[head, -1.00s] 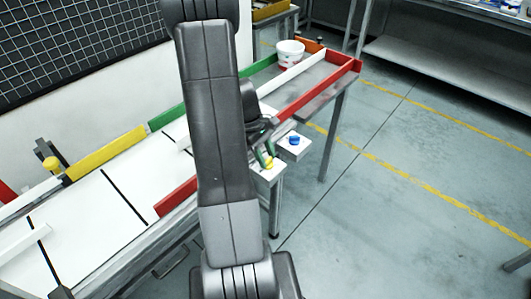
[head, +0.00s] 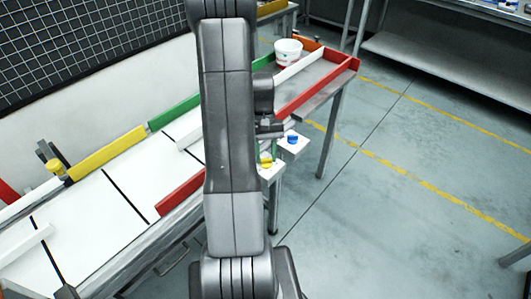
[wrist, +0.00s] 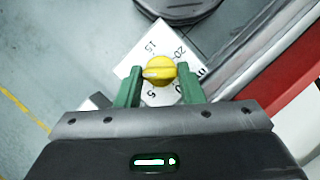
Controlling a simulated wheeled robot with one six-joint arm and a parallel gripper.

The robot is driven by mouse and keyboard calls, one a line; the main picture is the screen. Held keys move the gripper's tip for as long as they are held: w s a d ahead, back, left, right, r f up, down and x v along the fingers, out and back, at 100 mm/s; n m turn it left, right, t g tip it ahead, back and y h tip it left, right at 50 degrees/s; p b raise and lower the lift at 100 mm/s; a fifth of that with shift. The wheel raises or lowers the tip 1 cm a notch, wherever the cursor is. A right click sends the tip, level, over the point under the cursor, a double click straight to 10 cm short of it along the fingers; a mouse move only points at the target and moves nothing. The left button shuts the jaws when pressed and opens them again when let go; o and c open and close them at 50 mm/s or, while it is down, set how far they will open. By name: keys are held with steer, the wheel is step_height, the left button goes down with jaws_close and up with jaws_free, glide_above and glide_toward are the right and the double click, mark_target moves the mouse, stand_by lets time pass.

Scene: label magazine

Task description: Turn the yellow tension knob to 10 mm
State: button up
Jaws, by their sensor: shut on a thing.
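The yellow tension knob (wrist: 159,70) sits on a white dial plate (wrist: 132,62) printed with 5, 15 and 20. A pale mark on the knob points left, between 5 and 15. I cannot read a 10; my left finger covers part of that side. My gripper (wrist: 159,80) is shut on the knob, one green finger at each side. In the head view the knob (head: 265,159) shows beside my arm, on a small white stand at the line's front edge. My gripper there is mostly hidden behind my arm.
A blue knob (head: 292,138) on its own small plate stands just beyond. A red rail (head: 180,192) borders the white belt close by. A white bucket (head: 288,52) stands in the far tray. Open floor lies to the right.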

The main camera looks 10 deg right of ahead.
steer(key=shift+m, duration=0.5)
steer(key=o, duration=1)
steer(key=v, duration=1.3)
steer(key=shift+d+r, duration=0.25)
steer(key=shift+r, duration=0.15)
steer(key=x, duration=1.3)
steer(key=shift+a+f, duration=0.25)
steer(key=shift+f, duration=0.15)
